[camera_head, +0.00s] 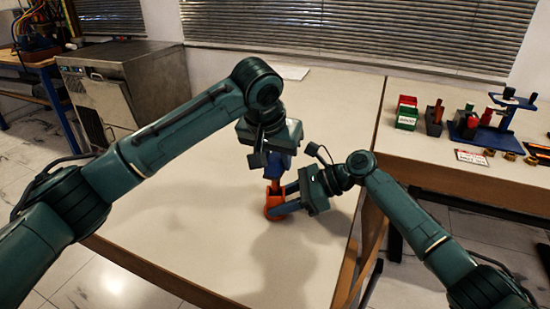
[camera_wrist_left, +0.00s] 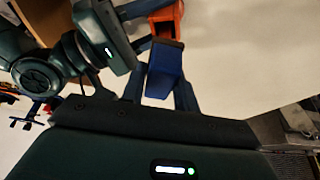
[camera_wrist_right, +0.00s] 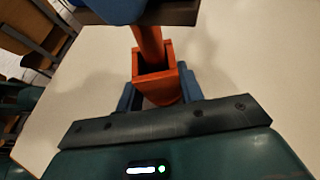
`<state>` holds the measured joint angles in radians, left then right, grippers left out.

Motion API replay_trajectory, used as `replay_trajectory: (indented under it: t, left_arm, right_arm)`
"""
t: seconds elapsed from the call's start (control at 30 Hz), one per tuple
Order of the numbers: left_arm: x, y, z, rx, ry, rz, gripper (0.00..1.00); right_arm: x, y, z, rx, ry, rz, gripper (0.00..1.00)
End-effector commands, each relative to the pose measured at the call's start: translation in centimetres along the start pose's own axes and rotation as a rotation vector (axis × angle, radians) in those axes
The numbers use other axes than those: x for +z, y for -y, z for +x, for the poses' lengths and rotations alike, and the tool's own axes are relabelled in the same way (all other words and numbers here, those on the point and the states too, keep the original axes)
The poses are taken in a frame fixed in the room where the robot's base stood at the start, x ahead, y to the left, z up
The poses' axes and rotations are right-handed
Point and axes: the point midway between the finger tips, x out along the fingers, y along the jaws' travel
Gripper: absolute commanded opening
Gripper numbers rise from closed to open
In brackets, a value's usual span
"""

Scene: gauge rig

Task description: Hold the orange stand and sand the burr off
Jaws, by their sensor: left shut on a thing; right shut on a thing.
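The orange stand (camera_head: 275,207) is a square, open-topped holder standing on the table. My right gripper (camera_head: 282,202) is shut on it from the right, with blue fingers on both sides in the right wrist view (camera_wrist_right: 158,95). An orange-brown rod (camera_wrist_right: 150,45) stands up out of the stand. My left gripper (camera_head: 282,150) is shut on a blue block (camera_wrist_left: 163,75) with a dark brown face, held above the stand. In the right wrist view the brown face (camera_wrist_right: 170,14) is at the rod's top; contact is unclear. The burr is hidden.
The main table (camera_head: 190,215) is bare around the stand.

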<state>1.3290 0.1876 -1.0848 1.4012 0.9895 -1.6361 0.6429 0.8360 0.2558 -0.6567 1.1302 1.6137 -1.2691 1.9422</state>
Motion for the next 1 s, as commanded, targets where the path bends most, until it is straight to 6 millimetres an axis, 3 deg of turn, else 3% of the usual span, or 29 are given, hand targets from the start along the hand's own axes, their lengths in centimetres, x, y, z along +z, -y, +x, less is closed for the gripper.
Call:
replay_trajectory:
  t: [0.5, 1.0]
  left_arm:
    - [-0.7, 0.0, 0.7, -0.002, 0.006, 0.0, 0.06]
    - [1.6, 0.0, 0.0, -0.001, 0.011, 0.002, 0.06]
  right_arm:
    - [0.1, -0.1, 0.0, 0.003, 0.001, -0.002, 0.24]
    - [0.1, -0.1, 0.0, 0.002, 0.002, -0.002, 0.24]
